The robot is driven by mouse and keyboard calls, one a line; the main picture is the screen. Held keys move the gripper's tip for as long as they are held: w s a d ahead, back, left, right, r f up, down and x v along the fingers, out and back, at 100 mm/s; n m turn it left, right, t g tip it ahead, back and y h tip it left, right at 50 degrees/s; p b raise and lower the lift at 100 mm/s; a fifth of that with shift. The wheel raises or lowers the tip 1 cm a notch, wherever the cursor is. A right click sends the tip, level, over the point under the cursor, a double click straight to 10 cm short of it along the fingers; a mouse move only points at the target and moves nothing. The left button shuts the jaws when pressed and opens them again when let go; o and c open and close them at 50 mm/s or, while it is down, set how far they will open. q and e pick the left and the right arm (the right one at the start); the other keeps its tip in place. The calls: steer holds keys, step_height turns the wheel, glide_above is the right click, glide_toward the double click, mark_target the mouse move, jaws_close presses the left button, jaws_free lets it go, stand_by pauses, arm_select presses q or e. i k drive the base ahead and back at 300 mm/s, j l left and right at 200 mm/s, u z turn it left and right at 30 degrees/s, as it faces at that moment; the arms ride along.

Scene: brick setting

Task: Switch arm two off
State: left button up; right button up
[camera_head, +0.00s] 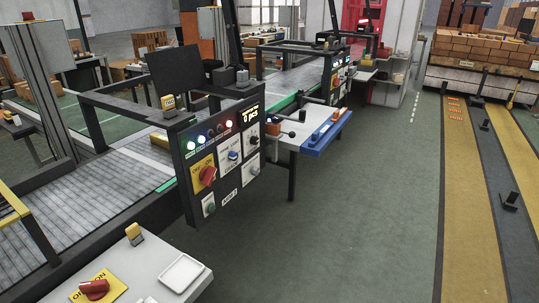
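A dark control panel (222,160) labelled "ARM 2" stands left of the middle, facing right beside a conveyor. It carries a red rotary switch (208,176) on a yellow plate with lettering. I cannot tell for sure which position the switch is in. Neither of my grippers is in view.
A white table (150,265) with another red switch (94,288) on a yellow plate and a white tray (181,273) is at bottom left. A small blue-edged table (318,138) stands just beyond the panel. The green floor (350,230) to the right is clear.

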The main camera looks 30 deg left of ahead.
mark_target(207, 176)
steer(key=i+l+u, duration=0.1)
steer(key=i+u, duration=0.25)
steer(key=i, duration=0.2)
steer(key=i+l+u, duration=0.3)
steer(key=i, duration=0.2)
steer(key=i+l+u, duration=0.35)
steer(key=i, duration=0.15)
